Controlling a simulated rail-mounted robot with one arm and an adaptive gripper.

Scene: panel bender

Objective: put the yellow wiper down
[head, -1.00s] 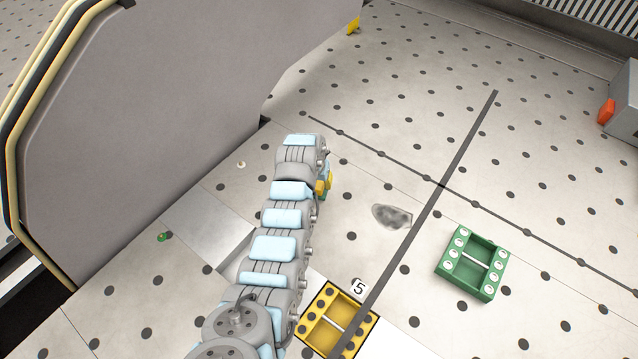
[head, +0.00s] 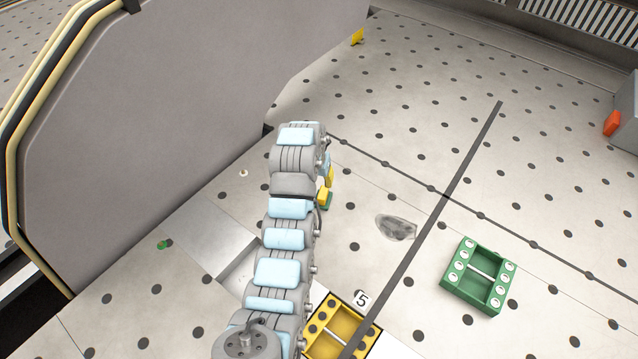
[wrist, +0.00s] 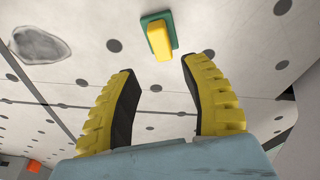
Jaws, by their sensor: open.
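The yellow wiper has a yellow block handle on a green base. It lies on the dotted metal table; in the wrist view the wiper (wrist: 160,40) is beyond my fingertips, with bare table around it. My gripper (wrist: 160,68) is open and empty, its two yellow fingers with black pads spread apart and not touching the wiper. In the head view the wiper (head: 325,198) shows only partly beside my arm, just below my gripper (head: 329,177), which is mostly hidden by the arm.
A grey smudge (head: 396,227) lies on the table to the right of the wiper. A green box (head: 478,276) and a yellow box (head: 341,328) by a "5" label stand nearer. A large grey machine panel (head: 180,120) rises at left. The table at upper right is mostly clear.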

